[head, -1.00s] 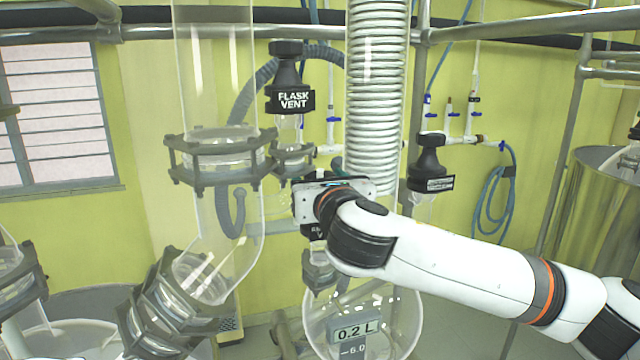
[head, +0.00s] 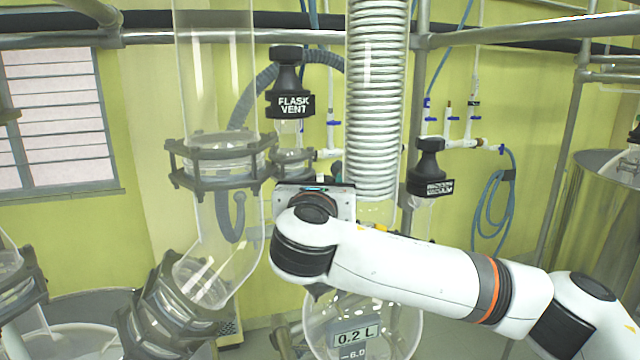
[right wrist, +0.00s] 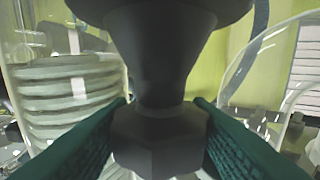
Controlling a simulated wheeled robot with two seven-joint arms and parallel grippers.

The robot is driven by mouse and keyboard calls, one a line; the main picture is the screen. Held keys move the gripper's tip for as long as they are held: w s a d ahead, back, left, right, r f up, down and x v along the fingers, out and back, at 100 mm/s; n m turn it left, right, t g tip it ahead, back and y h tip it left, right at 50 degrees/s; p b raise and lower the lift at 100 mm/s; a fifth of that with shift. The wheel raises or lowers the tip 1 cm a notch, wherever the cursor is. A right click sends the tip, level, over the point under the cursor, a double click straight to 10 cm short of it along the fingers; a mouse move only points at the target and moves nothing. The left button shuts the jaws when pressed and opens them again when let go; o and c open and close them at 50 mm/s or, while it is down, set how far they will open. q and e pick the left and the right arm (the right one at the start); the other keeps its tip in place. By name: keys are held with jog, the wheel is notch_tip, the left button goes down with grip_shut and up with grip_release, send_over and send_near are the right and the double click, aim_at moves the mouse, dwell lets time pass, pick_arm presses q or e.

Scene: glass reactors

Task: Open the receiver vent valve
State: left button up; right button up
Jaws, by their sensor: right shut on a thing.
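My right gripper (head: 315,190) is in front of the glass column in the head view, and its own wrist hides its fingers there. In the right wrist view its two green-padded fingers (right wrist: 160,135) are on either side of a black valve knob (right wrist: 160,60), shut on its lower, faceted part. The knob has a wide top and a narrower neck. No label on it shows, so I cannot read which valve it is. In the head view this valve is hidden behind my right wrist, above the round receiver flask (head: 375,325) with its 0.2 L display. My left gripper is out of view.
A black valve marked FLASK VENT (head: 290,95) stands up and left of my gripper. Another black-topped valve (head: 430,170) is to the right, its label too small to read. The coiled glass condenser (head: 375,100) and a clamped glass tube (head: 218,165) stand close by.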

jog(key=n+y, duration=0.2)
jog(key=y, duration=0.1)
jog(key=n+y+p, duration=0.1)
jog(key=n+y, duration=0.1)
jog(key=y, duration=0.1)
jog(key=shift+d+g+y, duration=0.15)
jog(key=shift+g+y, duration=0.15)
jog(key=n+g+y, duration=0.1)
jog(key=n+y, duration=0.1)
jog(key=n+g+y, duration=0.1)
jog(key=n+y, duration=0.1)
jog(key=y, duration=0.1)
jog(key=shift+g, duration=0.3)
jog(key=o, duration=0.8)
jog(key=shift+c, duration=0.2)
jog(key=shift+a+f+m+t+h+b, duration=0.1)
jog(key=shift+a+m+t+h+b, duration=0.15)
jog(key=shift+m+t+h+b, duration=0.2)
jog(key=m+t+h, duration=0.1)
jog(key=m+h, duration=0.2)
jog(key=h, duration=0.1)
jog(key=shift+t, duration=0.35)
jog(key=m+h, duration=0.2)
jog(key=h, duration=0.1)
jog(key=m+h, duration=0.2)
jog(key=h, duration=0.2)
jog(key=shift+m, duration=0.25)
